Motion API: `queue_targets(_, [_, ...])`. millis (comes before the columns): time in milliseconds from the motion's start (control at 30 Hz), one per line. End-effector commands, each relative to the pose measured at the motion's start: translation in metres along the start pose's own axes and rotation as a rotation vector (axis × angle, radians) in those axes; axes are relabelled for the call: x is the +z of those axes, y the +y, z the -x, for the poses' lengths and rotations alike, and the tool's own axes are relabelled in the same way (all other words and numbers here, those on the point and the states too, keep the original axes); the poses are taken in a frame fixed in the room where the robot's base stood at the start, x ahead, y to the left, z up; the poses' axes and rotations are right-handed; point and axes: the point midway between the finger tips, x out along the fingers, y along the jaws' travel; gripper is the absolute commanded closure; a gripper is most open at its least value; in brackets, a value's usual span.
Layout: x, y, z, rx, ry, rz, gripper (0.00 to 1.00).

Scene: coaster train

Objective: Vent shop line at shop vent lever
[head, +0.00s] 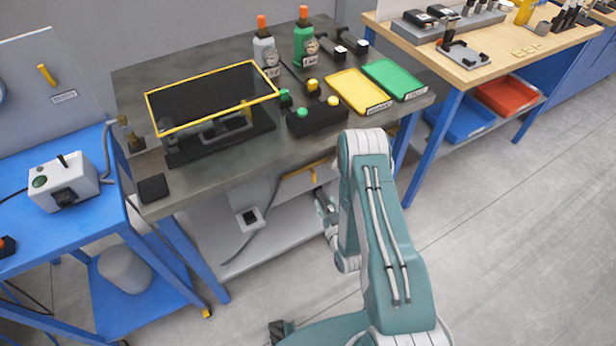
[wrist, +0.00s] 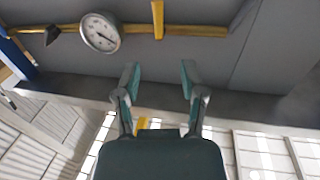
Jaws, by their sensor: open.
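A yellow lever (wrist: 157,19) sits on a yellow pipe (wrist: 195,29) at the top of the wrist view. It hangs down from the pipe and may be the shop vent lever; no readable label shows. A round white gauge (wrist: 100,33) is on the same pipe to its left. In the head view the yellow pipe (head: 296,174) runs under the grey bench, with the lever (head: 314,176) hanging from it. My gripper (wrist: 159,78) is open and empty, its fingers apart below the lever in the picture and not touching it. In the head view my arm partly hides my gripper.
The grey bench (head: 215,175) overhangs the pipe, with a lower shelf (head: 240,250) beneath. A blue cart (head: 75,225) stands left, and a panel (head: 45,105) with another yellow handle (head: 46,74) is behind it. The floor at right (head: 510,240) is clear.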

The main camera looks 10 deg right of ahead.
Motion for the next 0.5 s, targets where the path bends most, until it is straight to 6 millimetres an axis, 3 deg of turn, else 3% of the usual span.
queue_targets(167, [-0.001, -0.001, -0.021, -0.002, 0.003, 0.002, 0.47])
queue_targets(500, [-0.001, -0.003, -0.084, -0.001, 0.002, 0.004, 0.47])
